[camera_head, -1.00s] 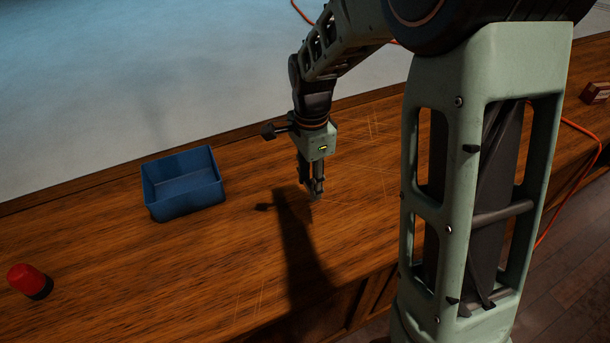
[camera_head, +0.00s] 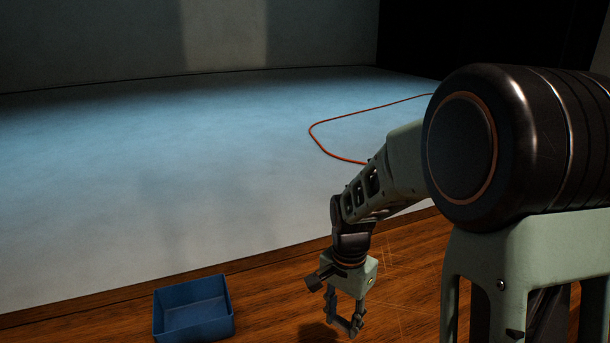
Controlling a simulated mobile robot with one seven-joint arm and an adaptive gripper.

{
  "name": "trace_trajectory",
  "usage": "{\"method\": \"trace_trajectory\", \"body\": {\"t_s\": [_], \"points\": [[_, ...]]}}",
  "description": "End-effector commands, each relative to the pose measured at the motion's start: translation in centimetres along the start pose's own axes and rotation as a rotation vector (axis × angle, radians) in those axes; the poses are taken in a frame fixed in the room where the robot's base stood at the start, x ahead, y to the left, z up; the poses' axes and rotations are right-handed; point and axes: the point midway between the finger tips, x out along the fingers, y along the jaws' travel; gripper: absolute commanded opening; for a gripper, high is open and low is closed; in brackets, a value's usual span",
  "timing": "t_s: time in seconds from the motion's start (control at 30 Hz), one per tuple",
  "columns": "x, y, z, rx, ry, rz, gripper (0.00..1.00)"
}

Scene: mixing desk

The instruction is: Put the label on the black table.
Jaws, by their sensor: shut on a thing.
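My gripper (camera_head: 349,327) points down over the brown wooden desk (camera_head: 270,290), to the right of the blue bin. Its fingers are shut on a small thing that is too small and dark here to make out. I see no label apart from whatever is between the fingers. No black table shows in this view.
The open blue bin (camera_head: 193,309) stands on the desk at the lower left, cut by the bottom edge. Beyond the desk lies a wide pale floor (camera_head: 180,170) with an orange cable (camera_head: 325,145). A dark area (camera_head: 480,40) fills the upper right.

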Motion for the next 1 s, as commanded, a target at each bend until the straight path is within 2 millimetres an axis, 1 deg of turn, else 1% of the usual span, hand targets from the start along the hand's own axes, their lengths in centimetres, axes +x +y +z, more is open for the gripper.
{"method": "trace_trajectory", "body": {"t_s": [0.03,0.3,0.5,0.7,1.0], "points": [[-0.8,0.3,-0.5,-0.052,0.000,0.000,0.19],[-1.9,1.6,-2.7,-0.376,-0.001,0.000,0.19],[-2.5,2.5,-4.0,-0.576,0.000,-0.002,0.19],[-2.6,3.0,-4.6,-0.684,-0.001,-0.002,0.19],[-2.2,2.9,-4.5,-0.716,0.001,-0.003,0.19]]}}
